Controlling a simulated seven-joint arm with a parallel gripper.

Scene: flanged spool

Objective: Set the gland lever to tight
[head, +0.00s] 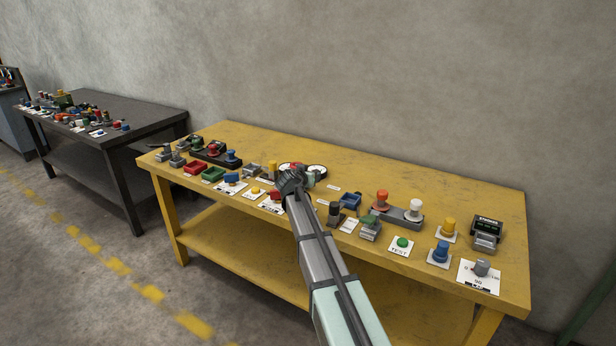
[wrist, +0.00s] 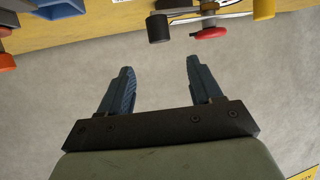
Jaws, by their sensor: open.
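I cannot single out the gland lever for sure; no readable label names it. In the wrist view, a grey metal bar or lever (wrist: 207,13) runs near a black cylindrical knob (wrist: 158,29), a red disc-like knob (wrist: 209,33) and a yellow knob (wrist: 263,8). My gripper (wrist: 159,66) is open and empty there, its two fingers apart and below these parts in the picture, touching nothing visible. In the head view my gripper (head: 290,183) is at the front middle of the yellow table (head: 235,131), and my arm hides part of what stands there.
The table holds several fittings: red and green trays (head: 213,174), a blue tray (head: 349,201), a grey base with orange and white knobs (head: 398,214), and a grey knob on a white plate (head: 481,268). A dark table (head: 150,117) with small parts stands left. The table's back strip is clear.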

